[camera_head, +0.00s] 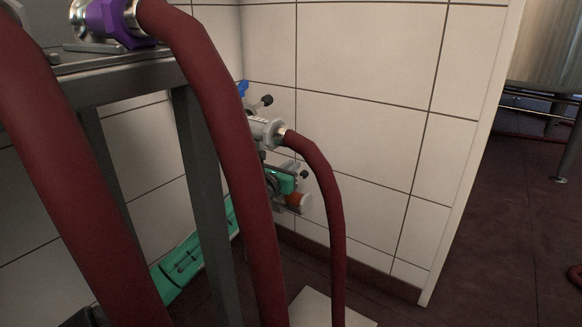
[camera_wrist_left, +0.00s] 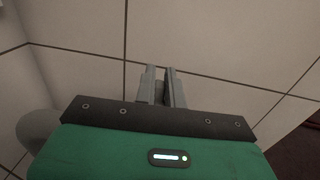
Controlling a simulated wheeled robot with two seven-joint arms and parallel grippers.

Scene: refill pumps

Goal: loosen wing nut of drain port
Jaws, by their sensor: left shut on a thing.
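My left gripper (camera_head: 283,184), green with a dark front plate, is low at the tiled wall beside the pipe fittings, partly behind a thick red hose. In the left wrist view its two grey fingers (camera_wrist_left: 164,85) point at the wall with a narrow gap between them. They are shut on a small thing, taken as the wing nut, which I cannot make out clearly. A pale round fitting with an orange part (camera_head: 295,199), likely the drain port, sits just below the gripper. My right gripper is not in view.
A metal valve fitting (camera_head: 265,131) with a dark knob is above the gripper, and a thinner red hose (camera_head: 326,180) curves down from it. A thick red hose (camera_head: 215,90) and a steel frame (camera_head: 205,190) stand in front.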

